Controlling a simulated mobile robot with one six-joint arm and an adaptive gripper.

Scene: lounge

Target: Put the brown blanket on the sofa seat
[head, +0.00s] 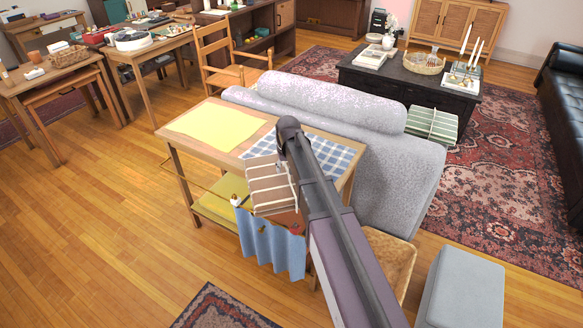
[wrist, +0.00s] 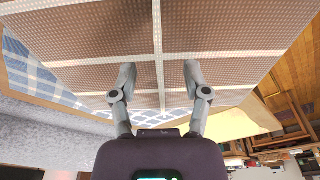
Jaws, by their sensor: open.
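The brown blanket (head: 268,187) is folded into a block with pale stripes. It is at the front right of the wooden side table, partly covering a blue checked cloth. In the wrist view the blanket (wrist: 90,45) fills the upper part, brown with cream cross lines. My gripper (head: 290,138) is at the blanket's far right edge in the head view, its fingertips hidden there. In the wrist view my gripper (wrist: 159,76) is open, with its two fingers apart in front of the blanket. The grey sofa (head: 395,175) stands behind the table; its seat is hidden by its back.
The side table (head: 240,110) also holds a yellow cloth (head: 215,125) and the blue checked cloth (head: 320,150). A blue cloth (head: 270,250) hangs at its front. A green striped blanket (head: 432,124) lies beyond the sofa back. A grey ottoman (head: 463,290) is at lower right. Floor at left is clear.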

